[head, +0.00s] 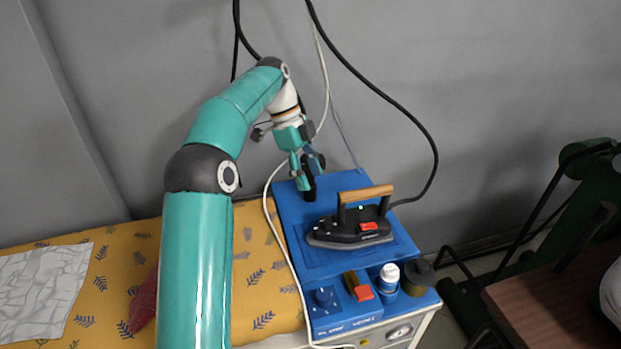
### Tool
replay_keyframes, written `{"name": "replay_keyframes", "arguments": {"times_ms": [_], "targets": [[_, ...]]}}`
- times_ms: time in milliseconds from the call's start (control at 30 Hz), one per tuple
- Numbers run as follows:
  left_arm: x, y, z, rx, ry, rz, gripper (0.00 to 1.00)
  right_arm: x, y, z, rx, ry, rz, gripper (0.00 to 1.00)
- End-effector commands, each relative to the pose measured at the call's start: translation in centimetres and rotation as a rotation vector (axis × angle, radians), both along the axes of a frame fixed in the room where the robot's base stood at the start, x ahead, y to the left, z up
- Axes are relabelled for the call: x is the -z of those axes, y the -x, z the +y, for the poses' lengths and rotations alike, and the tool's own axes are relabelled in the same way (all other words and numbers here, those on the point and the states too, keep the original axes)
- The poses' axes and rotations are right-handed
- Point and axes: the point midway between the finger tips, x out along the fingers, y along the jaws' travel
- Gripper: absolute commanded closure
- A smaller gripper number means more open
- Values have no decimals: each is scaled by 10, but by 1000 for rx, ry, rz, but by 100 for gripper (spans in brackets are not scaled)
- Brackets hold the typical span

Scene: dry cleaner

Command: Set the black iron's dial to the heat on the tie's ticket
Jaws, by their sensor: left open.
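The black iron (345,236) lies flat on top of a blue ironing station (285,213), with a wooden handle (366,194) and a red switch (369,226). I cannot make out a heat dial on it. My left gripper (308,182) points down over the back left of the station, behind and left of the iron, apart from its handle. It is open with nothing visible in it. A dark red piece of cloth (144,303), perhaps the tie, lies on the yellow board, partly hidden by my left arm. No ticket shows. My right gripper is out of view.
A black cable and pale hoses hang behind. White cloth (40,290) lies on the patterned yellow board (262,290). A brown table (550,310) stands right.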

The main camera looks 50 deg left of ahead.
Motion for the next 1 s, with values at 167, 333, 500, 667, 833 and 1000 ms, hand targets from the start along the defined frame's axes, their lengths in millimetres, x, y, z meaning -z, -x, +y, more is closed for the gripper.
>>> {"name": "replay_keyframes", "arguments": {"times_ms": [167,333,500,667,833,1000], "targets": [[1,1,2,-120,2,53,44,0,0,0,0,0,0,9],[10,13,16,-416,-59,209,44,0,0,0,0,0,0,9],[-1,18,13,-731,-204,322,44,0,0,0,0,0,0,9],[-34,8,-18,-845,-349,280,44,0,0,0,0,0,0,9],[-56,-3,-50,-772,-361,215,44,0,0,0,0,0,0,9],[-50,-5,-56,-757,-359,208,44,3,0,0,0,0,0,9]]}}
